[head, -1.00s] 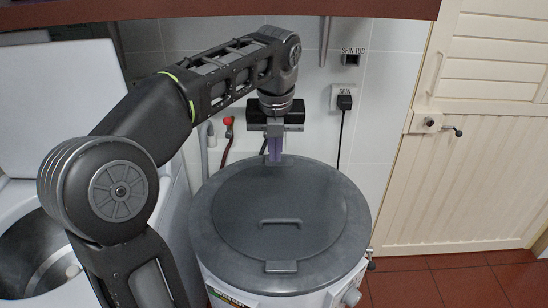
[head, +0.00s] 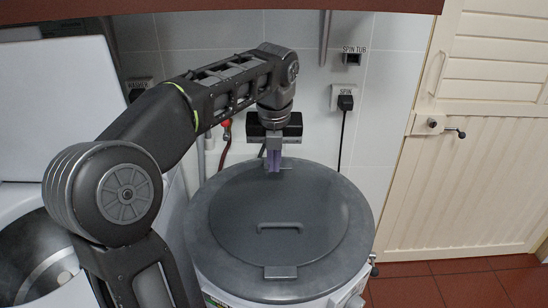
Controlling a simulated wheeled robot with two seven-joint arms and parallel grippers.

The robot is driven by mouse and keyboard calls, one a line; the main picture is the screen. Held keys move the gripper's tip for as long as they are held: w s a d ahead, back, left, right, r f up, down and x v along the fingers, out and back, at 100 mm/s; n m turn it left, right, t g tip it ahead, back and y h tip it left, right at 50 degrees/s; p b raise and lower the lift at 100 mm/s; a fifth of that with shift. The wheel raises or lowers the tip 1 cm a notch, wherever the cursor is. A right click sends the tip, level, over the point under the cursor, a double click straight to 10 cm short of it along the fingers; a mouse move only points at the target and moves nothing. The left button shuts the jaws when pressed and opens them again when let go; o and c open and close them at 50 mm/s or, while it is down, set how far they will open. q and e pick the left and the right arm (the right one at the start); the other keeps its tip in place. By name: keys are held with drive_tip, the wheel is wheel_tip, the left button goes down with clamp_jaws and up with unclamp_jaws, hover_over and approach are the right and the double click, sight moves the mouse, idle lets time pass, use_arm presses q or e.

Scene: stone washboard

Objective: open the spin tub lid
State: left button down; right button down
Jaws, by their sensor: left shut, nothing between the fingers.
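The spin tub lid (head: 240,225) is a round dark grey disc with a recessed handle (head: 280,226) near its middle and a tab (head: 280,272) at its near edge. It lies flat and closed on the white spin tub (head: 226,294). My left gripper (head: 273,170) points down with its fingers shut and empty at the lid's far edge, close to the rear tab. I cannot tell whether the fingertips touch the lid. My right gripper is not in view.
An open washer tub (head: 40,250) with a raised white lid (head: 60,110) stands at the left. The tiled wall with the spin plug (head: 345,102) is close behind. A shelf edge (head: 215,7) crosses the top. A cream door (head: 475,190) and open red floor are at the right.

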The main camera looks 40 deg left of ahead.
use_arm(q)
drive_tip(key=f, duration=0.4)
drive_tip(key=shift+w+a+f+p, duration=0.3)
drive_tip(key=shift+f, duration=0.05)
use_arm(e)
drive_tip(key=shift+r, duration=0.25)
use_arm(q)
drive_tip(key=shift+r, duration=0.15)
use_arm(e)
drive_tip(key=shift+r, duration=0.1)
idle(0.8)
